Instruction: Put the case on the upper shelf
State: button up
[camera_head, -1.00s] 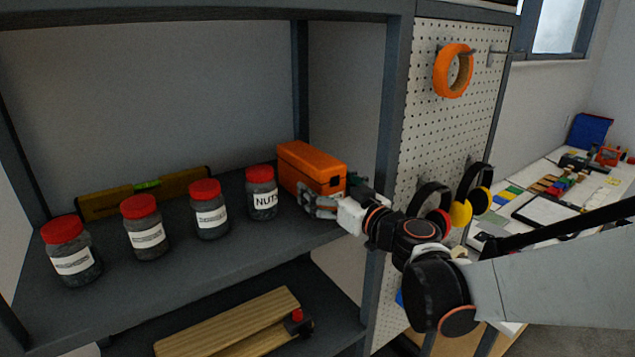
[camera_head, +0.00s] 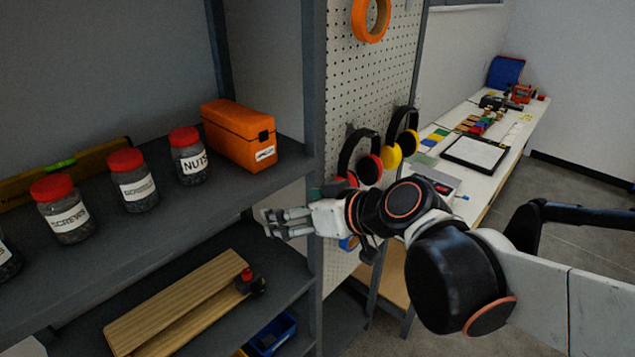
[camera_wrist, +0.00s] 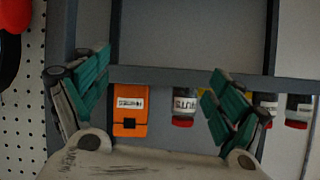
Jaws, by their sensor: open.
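The orange case (camera_head: 240,136) sits on the upper shelf (camera_head: 150,235), at its right end beside the nuts jar. It has a dark latch and a white label on its front end. In the wrist view the case (camera_wrist: 131,108) shows between the fingers, some way off. My gripper (camera_head: 268,222) is open and empty, in front of the shelf edge and below and to the right of the case, apart from it. In the wrist view its green-padded fingers (camera_wrist: 152,95) are spread wide.
Several red-lidded jars (camera_head: 188,158) stand in a row left of the case, with a yellow level (camera_head: 100,151) behind. A wooden plank (camera_head: 175,310) lies on the lower shelf. A shelf post (camera_head: 311,110) and pegboard with ear defenders (camera_head: 360,157) stand right of the case.

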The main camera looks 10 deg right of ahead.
jog(key=s+d+f+m+g+h, duration=0.1)
jog(key=s+d+f+m+h, duration=0.1)
jog(key=s+d, duration=0.4)
jog(key=s+d+f+m+g+h, duration=0.2)
jog(key=s+d+f+m+h, duration=0.1)
jog(key=s+d+h, duration=0.2)
jog(key=shift+s+d+f, duration=0.2)
jog(key=shift+s+d, duration=0.15)
jog(key=shift+d, duration=0.2)
jog(key=shift+f, duration=0.15)
notch_tip(320, 180, down, 18)
jog(key=b, duration=1.8)
